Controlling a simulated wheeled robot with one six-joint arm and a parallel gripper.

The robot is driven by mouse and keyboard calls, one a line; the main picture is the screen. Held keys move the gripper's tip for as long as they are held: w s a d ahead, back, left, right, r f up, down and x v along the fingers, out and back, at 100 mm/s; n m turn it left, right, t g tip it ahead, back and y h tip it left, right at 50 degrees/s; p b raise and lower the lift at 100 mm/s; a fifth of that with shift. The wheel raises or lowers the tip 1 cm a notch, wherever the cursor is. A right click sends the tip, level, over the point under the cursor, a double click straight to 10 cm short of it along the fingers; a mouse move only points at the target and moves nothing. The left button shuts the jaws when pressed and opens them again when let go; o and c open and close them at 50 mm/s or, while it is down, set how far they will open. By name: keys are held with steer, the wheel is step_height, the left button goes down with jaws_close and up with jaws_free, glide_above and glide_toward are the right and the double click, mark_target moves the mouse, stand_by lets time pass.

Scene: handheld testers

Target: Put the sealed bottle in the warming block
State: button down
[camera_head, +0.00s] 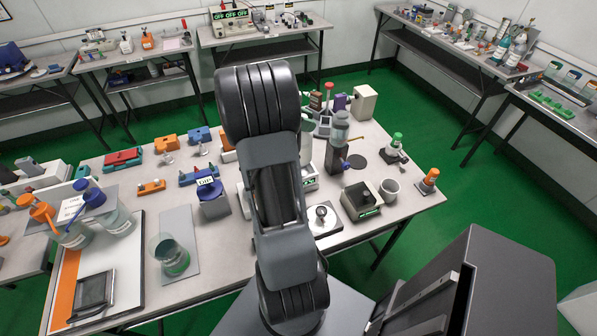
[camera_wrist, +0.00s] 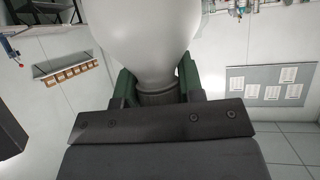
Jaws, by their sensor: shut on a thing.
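In the wrist view, my gripper (camera_wrist: 157,86) is shut on a large, smooth, pale grey rounded thing, seemingly the sealed bottle (camera_wrist: 150,35). Its dark, narrow neck end sits between the two green finger pads, and its wide body runs out of the top of the picture. In the head view my own arm stands across the middle and hides my gripper and the held thing. A dark box with a green display (camera_head: 362,200) stands on the right of the table; it may be the warming block, but I cannot tell for sure.
Other benches line the walls.

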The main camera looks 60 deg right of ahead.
mark_target(306, 145)
steer(key=shift+f, duration=4.95)
steer(key=c, duration=0.8)
jaws_free()
steer(key=shift+o, duration=0.2)
